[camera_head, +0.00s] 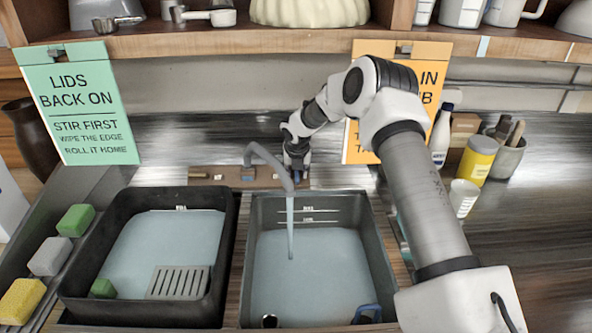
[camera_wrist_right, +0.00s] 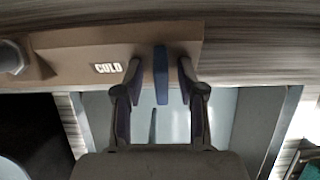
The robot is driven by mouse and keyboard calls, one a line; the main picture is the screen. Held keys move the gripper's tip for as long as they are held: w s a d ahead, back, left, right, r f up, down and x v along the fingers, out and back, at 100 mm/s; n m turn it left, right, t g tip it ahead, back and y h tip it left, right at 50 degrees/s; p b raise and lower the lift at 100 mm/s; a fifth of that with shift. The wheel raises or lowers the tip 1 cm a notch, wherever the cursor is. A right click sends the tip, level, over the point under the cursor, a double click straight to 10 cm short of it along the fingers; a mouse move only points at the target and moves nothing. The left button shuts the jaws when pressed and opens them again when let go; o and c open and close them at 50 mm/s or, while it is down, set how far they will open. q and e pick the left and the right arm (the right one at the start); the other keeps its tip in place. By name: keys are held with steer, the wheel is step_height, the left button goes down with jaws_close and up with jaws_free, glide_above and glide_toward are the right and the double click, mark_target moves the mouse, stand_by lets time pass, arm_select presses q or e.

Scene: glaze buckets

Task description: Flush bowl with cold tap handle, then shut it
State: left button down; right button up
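The cold tap handle (camera_wrist_right: 161,75) is a blue lever beside the CULD-like label in the right wrist view. My right gripper (camera_wrist_right: 158,80) is open around it, one finger on each side with a gap to the handle. In the head view the right gripper (camera_head: 297,160) is at the back of the sink, right of the grey spout (camera_head: 268,160). A stream of water (camera_head: 290,225) falls from the spout into the right basin (camera_head: 384,262), which holds pale blue water. My left gripper is not in view.
A black tub (camera_head: 228,235) with pale liquid, a grate (camera_head: 178,282) and a green block stands left of the basin. Sponges (camera_head: 48,256) line the far left. Bottles and a brush pot (camera_head: 508,158) stand at right. Two signs hang from the shelf (camera_head: 280,42).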

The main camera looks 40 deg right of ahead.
steer(key=shift+s+a+r, duration=0.1)
steer(key=shift+s+r, duration=0.1)
steer(key=shift+s, duration=0.05)
steer(key=shift+c, duration=0.3)
jaws_close()
steer(key=shift+m, duration=0.3)
steer(key=shift+m+p, duration=0.6)
steer(key=shift+m, duration=0.2)
steer(key=shift+s+m+t+y+p, duration=0.1)
steer(key=shift+m+t+y+p, duration=0.4)
steer(key=shift+m, duration=1.1)
steer(key=shift+o, duration=0.3)
jaws_free()
steer(key=shift+d+f, duration=0.15)
steer(key=shift+d, duration=0.05)
